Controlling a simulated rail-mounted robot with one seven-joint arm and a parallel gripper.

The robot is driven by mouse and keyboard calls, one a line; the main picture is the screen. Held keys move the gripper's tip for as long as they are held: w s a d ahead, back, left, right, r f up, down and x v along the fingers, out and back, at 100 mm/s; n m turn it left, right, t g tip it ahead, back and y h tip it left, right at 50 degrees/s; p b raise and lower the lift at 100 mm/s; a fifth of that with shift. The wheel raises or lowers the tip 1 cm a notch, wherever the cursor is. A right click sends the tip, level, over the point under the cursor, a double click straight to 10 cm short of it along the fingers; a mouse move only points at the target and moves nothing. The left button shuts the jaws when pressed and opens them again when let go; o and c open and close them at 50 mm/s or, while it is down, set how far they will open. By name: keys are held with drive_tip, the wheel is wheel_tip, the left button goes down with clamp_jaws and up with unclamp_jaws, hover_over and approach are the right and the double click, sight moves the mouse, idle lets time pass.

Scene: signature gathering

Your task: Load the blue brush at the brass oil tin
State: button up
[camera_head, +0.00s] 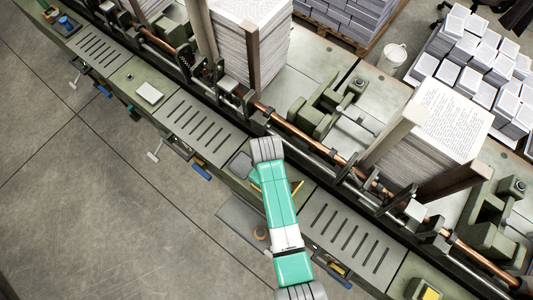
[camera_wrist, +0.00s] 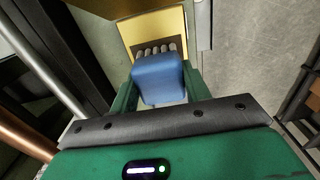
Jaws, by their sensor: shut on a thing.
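In the wrist view my gripper (camera_wrist: 160,92) has its green fingers shut on the blue brush (camera_wrist: 160,78), one finger on each side of its blue block. A row of grey bristle tufts shows at the brush's far end. Just beyond the tufts is a yellow, brass-coloured box-like thing (camera_wrist: 154,27) with a darker brown inside face, likely the brass oil tin. I cannot tell whether the bristles touch it. In the head view my arm covers the gripper and the brush; only a thin yellow edge (camera_head: 298,188) shows beside the arm.
A long green machine with slotted plates (camera_head: 203,118) and a copper-coloured rail (camera_head: 318,143) runs diagonally. Tall paper stacks (camera_head: 435,128) stand behind the rail. Blue-handled items (camera_head: 201,172) hang along the front edge. The grey floor (camera_head: 95,200) at left is clear.

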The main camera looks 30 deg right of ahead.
drive_tip(key=shift+f, duration=0.55)
idle(2.1)
wheel_tip(320, 180, up, 7)
drive_tip(key=p, duration=0.7)
drive_tip(key=shift+r, duration=0.2)
drive_tip(key=shift+f, duration=0.1)
idle(0.4)
drive_tip(key=a+r+m, duration=0.5)
drive_tip(key=a+r, duration=0.8)
drive_tip(key=shift+w+a, duration=0.15)
drive_tip(key=shift+w, duration=0.05)
